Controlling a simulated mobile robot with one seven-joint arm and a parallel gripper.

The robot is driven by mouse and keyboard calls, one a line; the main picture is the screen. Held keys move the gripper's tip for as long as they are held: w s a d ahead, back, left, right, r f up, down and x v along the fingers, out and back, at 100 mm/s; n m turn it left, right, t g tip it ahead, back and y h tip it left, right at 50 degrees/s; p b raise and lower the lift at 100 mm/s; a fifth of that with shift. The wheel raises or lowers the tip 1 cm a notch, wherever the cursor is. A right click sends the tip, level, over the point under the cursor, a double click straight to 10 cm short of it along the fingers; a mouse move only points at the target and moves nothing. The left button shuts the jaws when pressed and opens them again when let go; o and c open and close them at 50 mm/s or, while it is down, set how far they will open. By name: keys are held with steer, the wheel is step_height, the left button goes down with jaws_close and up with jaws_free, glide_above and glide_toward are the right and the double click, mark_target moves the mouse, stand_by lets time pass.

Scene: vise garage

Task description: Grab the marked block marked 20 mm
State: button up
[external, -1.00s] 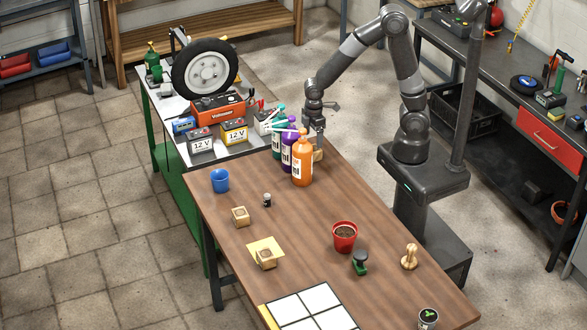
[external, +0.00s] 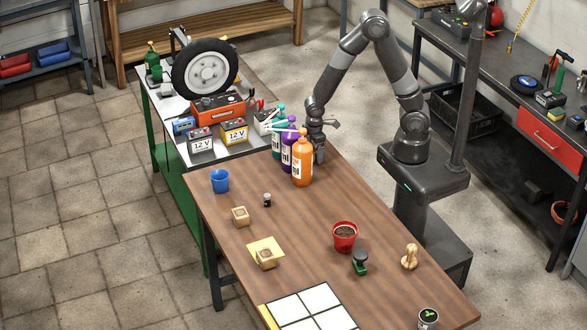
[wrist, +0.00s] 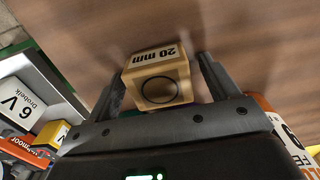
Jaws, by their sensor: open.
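In the external view my gripper (external: 319,156) is low at the far end of the wooden table, just behind the orange bottle (external: 302,160). The block is hidden there by the gripper and bottle.
Purple (external: 287,150) and green (external: 277,138) bottles stand close left of the gripper.

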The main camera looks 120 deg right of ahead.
steer(key=c, duration=1.1)
steer(key=shift+r, duration=0.15)
